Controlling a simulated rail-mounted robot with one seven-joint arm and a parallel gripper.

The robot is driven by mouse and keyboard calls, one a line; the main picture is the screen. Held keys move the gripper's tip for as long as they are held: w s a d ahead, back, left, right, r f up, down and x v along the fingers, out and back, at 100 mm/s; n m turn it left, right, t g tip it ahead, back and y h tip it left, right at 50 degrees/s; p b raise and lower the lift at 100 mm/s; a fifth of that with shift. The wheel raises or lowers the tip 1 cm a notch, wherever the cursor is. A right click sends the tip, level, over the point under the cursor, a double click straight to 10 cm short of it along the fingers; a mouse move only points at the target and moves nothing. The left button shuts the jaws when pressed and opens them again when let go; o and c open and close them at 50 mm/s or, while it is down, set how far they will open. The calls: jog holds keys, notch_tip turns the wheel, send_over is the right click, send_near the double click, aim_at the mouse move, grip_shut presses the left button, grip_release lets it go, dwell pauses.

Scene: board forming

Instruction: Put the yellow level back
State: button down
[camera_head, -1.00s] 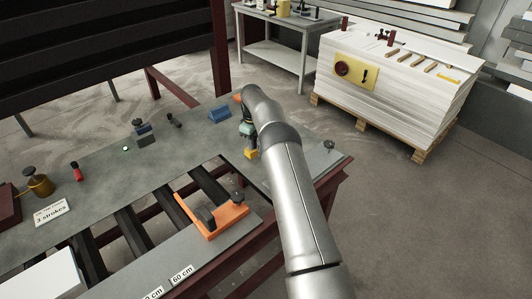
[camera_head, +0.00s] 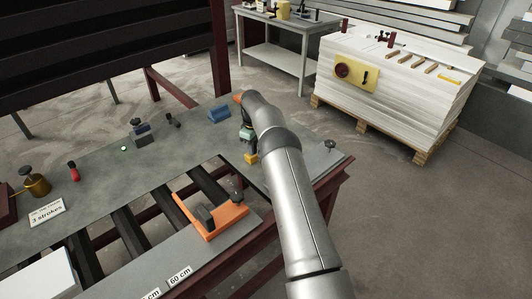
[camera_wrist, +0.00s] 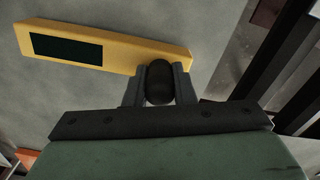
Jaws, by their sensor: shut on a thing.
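The yellow level (camera_wrist: 110,45) is a yellow bar with a dark rectangular window, seen at the upper left of the wrist view. My gripper (camera_wrist: 160,82) is shut on a dark rounded knob at the bar's right end. In the head view a small yellow part of the level (camera_head: 251,158) shows below my gripper, over the grey bench top near its right end. My arm hides much of it there. I cannot tell whether the level touches the bench.
An orange angle piece (camera_head: 212,218) with dark knobs lies at the bench's front. Open gaps between dark bars (camera_head: 128,230) lie left of it. A blue block (camera_head: 219,115) and a dark blue clamp (camera_head: 141,132) sit farther back. A white board stack (camera_head: 390,105) stands behind right.

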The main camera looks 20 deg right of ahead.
jog(key=shift+f+b, duration=0.3)
jog(key=c, duration=0.8)
grip_release()
jog(key=shift+r, duration=0.1)
notch_tip(320, 180, up, 17)
jog(key=shift+r+p, duration=0.1)
jog(key=shift+p, duration=0.6)
